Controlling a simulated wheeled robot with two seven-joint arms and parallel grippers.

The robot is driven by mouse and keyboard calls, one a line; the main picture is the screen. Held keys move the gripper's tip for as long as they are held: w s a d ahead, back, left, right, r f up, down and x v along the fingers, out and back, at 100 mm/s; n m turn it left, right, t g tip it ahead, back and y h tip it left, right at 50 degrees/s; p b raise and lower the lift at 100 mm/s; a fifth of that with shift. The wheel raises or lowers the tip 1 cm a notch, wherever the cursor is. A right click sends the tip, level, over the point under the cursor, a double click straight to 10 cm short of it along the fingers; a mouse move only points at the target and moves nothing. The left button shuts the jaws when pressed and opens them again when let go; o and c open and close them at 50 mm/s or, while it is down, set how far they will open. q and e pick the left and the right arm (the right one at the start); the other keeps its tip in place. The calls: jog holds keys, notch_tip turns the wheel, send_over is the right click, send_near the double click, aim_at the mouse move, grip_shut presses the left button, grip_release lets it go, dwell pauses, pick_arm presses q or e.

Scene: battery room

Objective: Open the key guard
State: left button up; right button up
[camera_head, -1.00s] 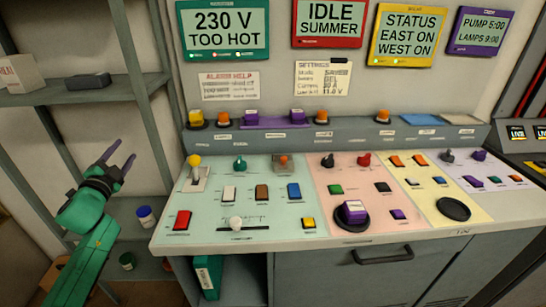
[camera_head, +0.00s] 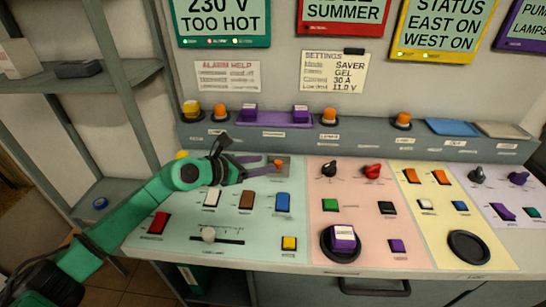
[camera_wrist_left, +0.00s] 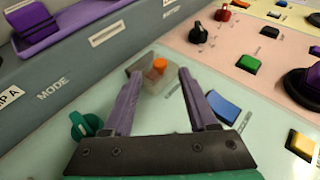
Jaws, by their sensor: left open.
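The key guard (camera_head: 285,170) is a small, see-through greyish cover around an orange key or knob (camera_head: 278,164) on the pale green panel. In the left wrist view the guard (camera_wrist_left: 144,84) and the orange part (camera_wrist_left: 160,64) lie just beyond my fingers; the guard looks closed. My left gripper (camera_head: 264,166) is open and empty, its purple fingers pointing at the guard from the left. In the left wrist view the gripper's fingertips (camera_wrist_left: 162,73) stand on either side of it; I cannot tell whether they touch. My right gripper is not in view.
A green knob (camera_wrist_left: 84,124) is close to the left finger. A blue switch (camera_head: 283,202) and a brown switch (camera_head: 246,200) sit in front of the guard. The raised ledge (camera_head: 350,134) with buttons stands behind. A black knob (camera_head: 329,169) is to the right.

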aim_at(277, 162)
pick_arm(q)
jog(key=x, duration=0.4)
jog(key=shift+w+d+f, duration=0.1)
jog(key=shift+w+d, duration=0.1)
grip_shut()
dwell(1.2)
